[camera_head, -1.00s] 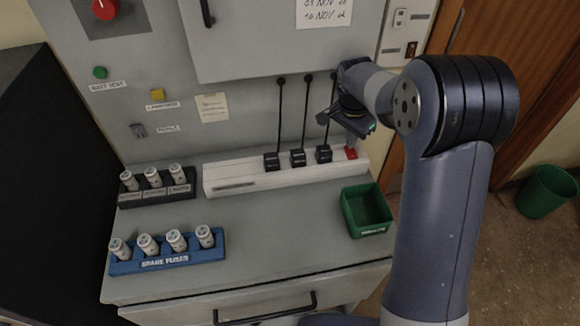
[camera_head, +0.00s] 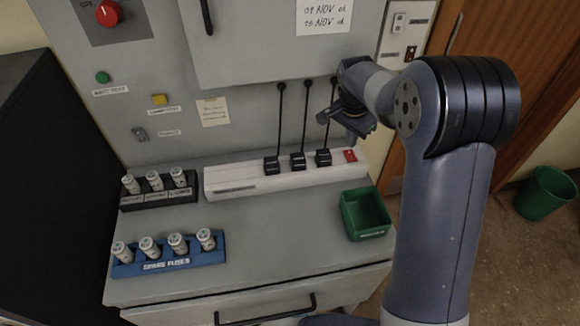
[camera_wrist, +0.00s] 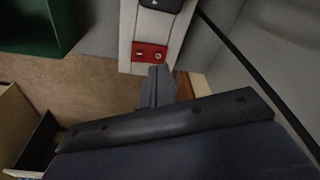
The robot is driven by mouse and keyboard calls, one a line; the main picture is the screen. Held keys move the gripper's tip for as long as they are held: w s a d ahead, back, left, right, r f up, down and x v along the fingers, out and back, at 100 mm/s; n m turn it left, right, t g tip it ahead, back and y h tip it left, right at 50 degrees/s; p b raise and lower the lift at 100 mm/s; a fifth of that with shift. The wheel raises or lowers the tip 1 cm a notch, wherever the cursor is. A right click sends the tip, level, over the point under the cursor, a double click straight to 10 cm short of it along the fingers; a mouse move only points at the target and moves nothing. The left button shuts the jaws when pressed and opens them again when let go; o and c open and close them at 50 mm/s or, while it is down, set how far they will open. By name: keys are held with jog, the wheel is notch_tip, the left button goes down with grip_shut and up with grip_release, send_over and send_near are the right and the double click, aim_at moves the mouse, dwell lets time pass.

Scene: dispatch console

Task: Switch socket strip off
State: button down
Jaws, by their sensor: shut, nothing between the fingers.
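The white socket strip (camera_head: 240,181) lies along the back of the console top, with several black plugs in it. Its red switch (camera_head: 350,156) sits at the strip's right end. The switch also shows in the wrist view (camera_wrist: 150,53), with small marks on its face. My gripper (camera_head: 352,141) is just above the switch in the head view. In the wrist view its shut fingertips (camera_wrist: 160,70) are close to the switch's edge, and nothing is between them. I cannot tell whether they touch it.
A green open bin (camera_head: 352,222) stands in front of the strip's right end. A black fuse rack (camera_head: 160,198) and a blue spare fuse rack (camera_head: 170,262) stand at left. Black cables (camera_head: 305,120) rise from the plugs. The middle of the console top is clear.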

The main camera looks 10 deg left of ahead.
notch_tip(320, 180, up, 5)
jog(key=p, duration=0.2)
jog(key=shift+f+p, duration=0.2)
jog(key=shift+p, duration=0.2)
dwell(0.3)
